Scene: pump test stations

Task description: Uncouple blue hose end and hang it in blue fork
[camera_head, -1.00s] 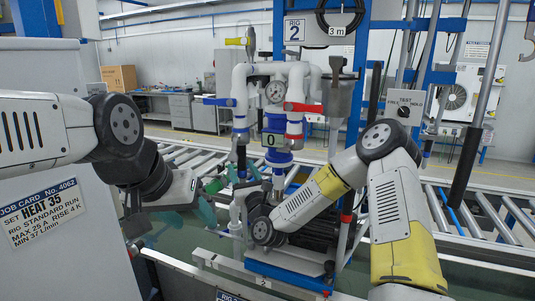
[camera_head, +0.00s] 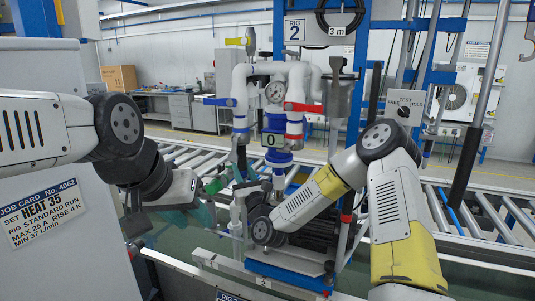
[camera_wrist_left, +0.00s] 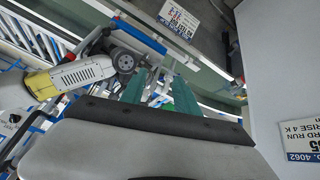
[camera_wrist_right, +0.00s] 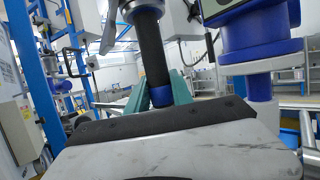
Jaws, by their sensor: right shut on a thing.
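The blue hose end (camera_wrist_right: 153,58) is a dark cylinder with a blue band at its lower end, upright under a metal fitting in the right wrist view. My right gripper (camera_wrist_right: 160,94) is shut on it at the blue band. In the head view the dark cylinder (camera_head: 241,160) shows below the blue-handled valve, left of the blue column; the right fingers are hard to make out there. My left gripper (camera_head: 190,213) is at the left of the rig, apart from the hose end. Its teal fingers (camera_wrist_left: 160,92) are open and empty. I cannot make out the blue fork.
White pipes with a gauge (camera_head: 275,92) and a red lever (camera_head: 303,107) stand close above my right gripper. A grey cabinet with a job card (camera_head: 42,210) is beside my left arm. Roller conveyors (camera_head: 480,215) run behind the rig.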

